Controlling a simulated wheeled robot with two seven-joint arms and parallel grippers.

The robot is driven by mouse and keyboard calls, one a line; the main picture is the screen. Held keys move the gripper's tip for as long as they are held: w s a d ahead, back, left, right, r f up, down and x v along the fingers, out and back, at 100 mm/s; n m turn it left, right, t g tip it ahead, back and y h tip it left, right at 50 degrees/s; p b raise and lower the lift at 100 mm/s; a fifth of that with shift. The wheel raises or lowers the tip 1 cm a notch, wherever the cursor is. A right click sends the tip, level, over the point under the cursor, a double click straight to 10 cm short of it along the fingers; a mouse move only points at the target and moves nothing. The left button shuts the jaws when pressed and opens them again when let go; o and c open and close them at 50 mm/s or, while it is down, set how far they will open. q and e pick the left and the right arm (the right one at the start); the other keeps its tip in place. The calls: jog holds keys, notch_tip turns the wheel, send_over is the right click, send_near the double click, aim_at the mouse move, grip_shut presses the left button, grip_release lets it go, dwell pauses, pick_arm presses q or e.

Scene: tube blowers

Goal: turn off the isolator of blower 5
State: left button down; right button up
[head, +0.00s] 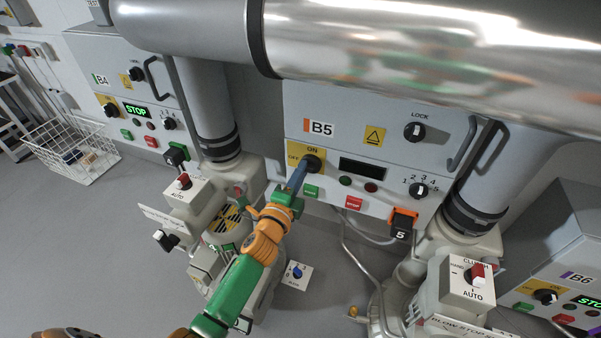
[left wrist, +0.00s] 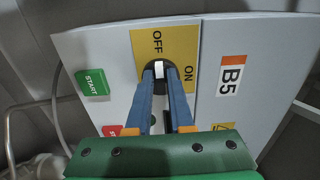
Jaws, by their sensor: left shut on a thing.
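The blower 5 panel, labelled B5 (head: 321,129), faces me. Its isolator is a dark knob (head: 314,163) on a yellow plate marked OFF and ON. My left gripper (head: 298,177) reaches up to it. In the left wrist view, the blue fingers of the left gripper (left wrist: 160,88) are shut on either side of the isolator knob (left wrist: 158,71). The knob's pale strip there points toward OFF rather than ON. The fingers hide much of the knob. The B5 display (head: 362,169) is dark. My right gripper is not in view.
Green START (head: 311,191) and red STOP (head: 354,203) buttons sit just below the isolator. A LOCK knob (head: 414,131) is at the upper right. A large metal pipe (head: 420,50) crosses above the panel.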

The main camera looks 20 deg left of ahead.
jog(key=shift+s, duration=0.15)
pick_arm(q)
jog(key=c, duration=0.8)
grip_release()
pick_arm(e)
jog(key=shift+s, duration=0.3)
pick_arm(q)
jog(key=s+p, duration=0.1)
jog(key=s, duration=0.6)
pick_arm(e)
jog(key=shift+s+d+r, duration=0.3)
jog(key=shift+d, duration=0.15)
pick_arm(q)
jog(key=shift+a, duration=0.15)
